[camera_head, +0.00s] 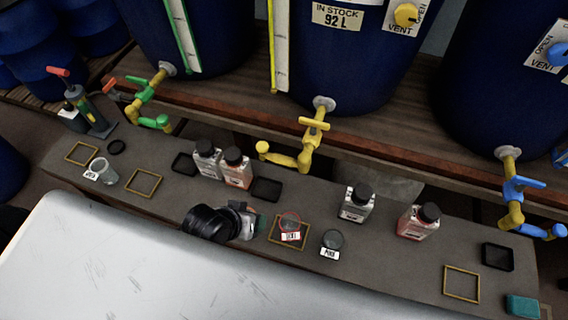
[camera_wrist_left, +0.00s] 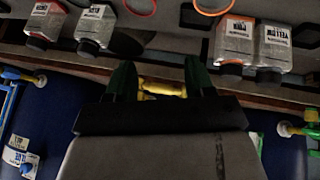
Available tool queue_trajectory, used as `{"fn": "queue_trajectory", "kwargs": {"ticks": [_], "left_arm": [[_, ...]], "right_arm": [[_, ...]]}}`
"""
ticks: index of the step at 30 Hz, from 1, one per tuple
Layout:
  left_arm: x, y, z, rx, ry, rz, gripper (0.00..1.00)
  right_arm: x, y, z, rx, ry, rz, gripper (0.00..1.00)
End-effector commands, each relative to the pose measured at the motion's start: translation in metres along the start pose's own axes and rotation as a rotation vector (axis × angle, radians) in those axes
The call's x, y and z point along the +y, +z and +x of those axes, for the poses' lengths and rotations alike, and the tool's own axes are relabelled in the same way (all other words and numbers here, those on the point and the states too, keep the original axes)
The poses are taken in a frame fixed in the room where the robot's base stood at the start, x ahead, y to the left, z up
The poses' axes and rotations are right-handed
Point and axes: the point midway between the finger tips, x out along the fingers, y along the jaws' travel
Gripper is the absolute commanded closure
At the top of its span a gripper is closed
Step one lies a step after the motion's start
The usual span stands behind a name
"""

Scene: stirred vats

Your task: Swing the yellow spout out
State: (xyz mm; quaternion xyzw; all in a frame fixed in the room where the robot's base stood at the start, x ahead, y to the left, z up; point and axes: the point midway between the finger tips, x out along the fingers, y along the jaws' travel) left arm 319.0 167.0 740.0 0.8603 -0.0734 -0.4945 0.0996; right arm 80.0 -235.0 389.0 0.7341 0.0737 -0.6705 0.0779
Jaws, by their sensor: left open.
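The yellow spout (camera_head: 281,158) hangs under the yellow tap (camera_head: 313,128) of the middle blue vat. It points left, along the vat front, at the back edge of the bench. My left gripper (camera_head: 246,219) is in front of the spout, over the near half of the bench, apart from it. In the left wrist view the green fingers of this gripper (camera_wrist_left: 160,78) are spread with nothing held. The yellow spout (camera_wrist_left: 162,88) shows in the gap, beyond the fingers and partly hidden by the gripper body. My right gripper is not in view.
Bottles (camera_head: 237,168) stand left of centre behind my gripper, and two more (camera_head: 357,202) stand to the right. Green (camera_head: 146,92) and blue (camera_head: 516,192) taps flank the yellow one.

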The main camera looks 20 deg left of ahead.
Motion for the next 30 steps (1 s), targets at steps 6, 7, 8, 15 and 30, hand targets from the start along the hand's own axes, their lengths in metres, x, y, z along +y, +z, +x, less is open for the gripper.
{"fn": "queue_trajectory", "kwargs": {"ticks": [6, 7, 8, 15, 30], "left_arm": [[0.023, -0.027, 0.018, 0.148, 0.199, -0.233, 0.46], [0.025, -0.03, 0.02, 0.165, 0.228, -0.271, 0.46], [0.026, -0.034, 0.023, 0.181, 0.258, -0.311, 0.46], [0.017, -0.063, 0.048, 0.304, 0.529, -0.734, 0.46], [-0.018, -0.099, 0.067, 0.417, 0.753, -1.115, 0.46]], "right_arm": [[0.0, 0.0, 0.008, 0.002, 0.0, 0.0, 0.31], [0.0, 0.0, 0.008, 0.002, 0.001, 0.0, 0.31], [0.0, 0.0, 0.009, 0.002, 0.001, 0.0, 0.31], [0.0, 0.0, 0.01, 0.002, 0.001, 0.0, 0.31], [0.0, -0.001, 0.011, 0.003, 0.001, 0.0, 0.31]]}}
